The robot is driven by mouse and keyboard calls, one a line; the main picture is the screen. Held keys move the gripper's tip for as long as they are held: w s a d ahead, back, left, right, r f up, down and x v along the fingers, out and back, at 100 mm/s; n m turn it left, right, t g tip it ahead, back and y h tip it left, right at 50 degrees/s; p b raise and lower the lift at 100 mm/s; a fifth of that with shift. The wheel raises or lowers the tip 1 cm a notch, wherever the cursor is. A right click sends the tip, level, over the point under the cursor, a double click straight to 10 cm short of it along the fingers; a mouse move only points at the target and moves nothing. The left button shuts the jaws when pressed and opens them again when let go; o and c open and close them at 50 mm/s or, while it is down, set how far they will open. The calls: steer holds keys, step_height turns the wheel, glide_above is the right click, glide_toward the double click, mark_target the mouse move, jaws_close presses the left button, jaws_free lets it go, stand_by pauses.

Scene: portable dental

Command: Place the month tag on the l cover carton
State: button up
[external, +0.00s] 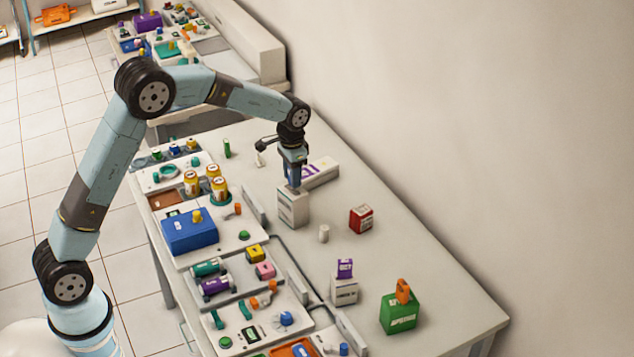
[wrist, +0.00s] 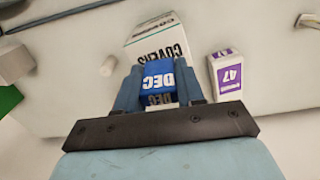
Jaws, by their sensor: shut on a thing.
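My gripper (wrist: 159,85) is shut on the blue month tag (wrist: 158,80), which has DEC on it in white letters. In the wrist view the white carton (wrist: 160,42) marked COVERS lies just beyond the tag. In the external view my gripper (external: 293,187) points down at the top of the white carton (external: 292,210). The tag is hard to make out there. I cannot tell whether it touches the carton's top or hangs just above it. The carton's size letter is not readable.
A white carton with a purple label (external: 321,172) is close behind. A small white cylinder (external: 323,233) and a red box (external: 361,219) stand to the right. A white box with a purple tag (external: 344,290) and a green box (external: 400,315) are nearer. Loaded trays line the left side.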

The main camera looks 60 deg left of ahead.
steer(key=shift+f, duration=0.85)
steer(key=o, duration=1)
steer(key=shift+f, duration=0.1)
